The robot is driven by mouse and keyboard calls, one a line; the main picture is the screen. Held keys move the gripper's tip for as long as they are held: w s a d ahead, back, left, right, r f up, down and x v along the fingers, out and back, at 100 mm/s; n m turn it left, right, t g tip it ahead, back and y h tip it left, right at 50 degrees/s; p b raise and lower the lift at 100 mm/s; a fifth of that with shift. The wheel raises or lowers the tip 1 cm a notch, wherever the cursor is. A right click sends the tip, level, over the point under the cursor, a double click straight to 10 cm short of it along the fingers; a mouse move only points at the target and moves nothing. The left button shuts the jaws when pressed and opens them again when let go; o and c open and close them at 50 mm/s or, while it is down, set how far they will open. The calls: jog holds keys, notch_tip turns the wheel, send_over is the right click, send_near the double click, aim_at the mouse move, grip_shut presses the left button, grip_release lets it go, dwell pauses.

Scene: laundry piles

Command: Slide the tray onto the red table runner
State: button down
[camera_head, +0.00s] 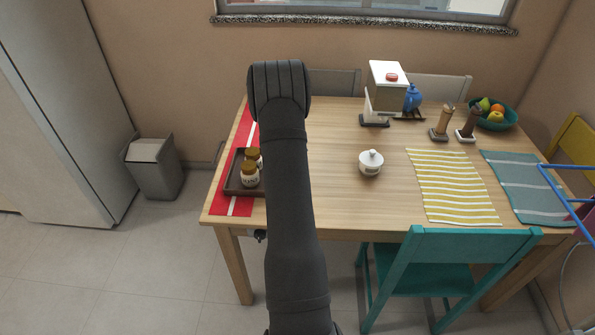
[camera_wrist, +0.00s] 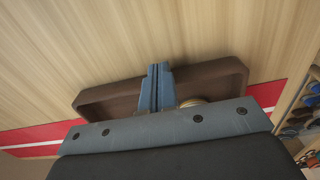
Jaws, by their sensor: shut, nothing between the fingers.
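The brown tray (camera_head: 229,184) lies at the left end of the table, with its left part over the red table runner (camera_head: 218,206). In the wrist view, the tray (camera_wrist: 222,82) overlaps the runner (camera_wrist: 268,93), and part of it extends over bare wood. Two jars with brown lids (camera_head: 249,176) stand in the tray; one shows partly in the wrist view (camera_wrist: 192,102). My gripper (camera_wrist: 158,68) is shut and empty, its fingers in front of the tray. Contact is unclear. My arm hides the tray's right side in the head view.
A white lidded bowl (camera_head: 371,163) stands mid-table. A yellow striped mat (camera_head: 452,185), a teal mat (camera_head: 528,187), two mills and a fruit bowl (camera_head: 497,122) are to the right. A teal chair (camera_head: 450,266) stands at the front. Bare wood lies right of my arm.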

jog(key=shift+a, duration=1.25)
jog(key=d, duration=0.2)
jog(key=d+r, duration=0.1)
jog(key=d, duration=0.1)
jog(key=shift+d, duration=0.1)
notch_tip(320, 180, up, 9)
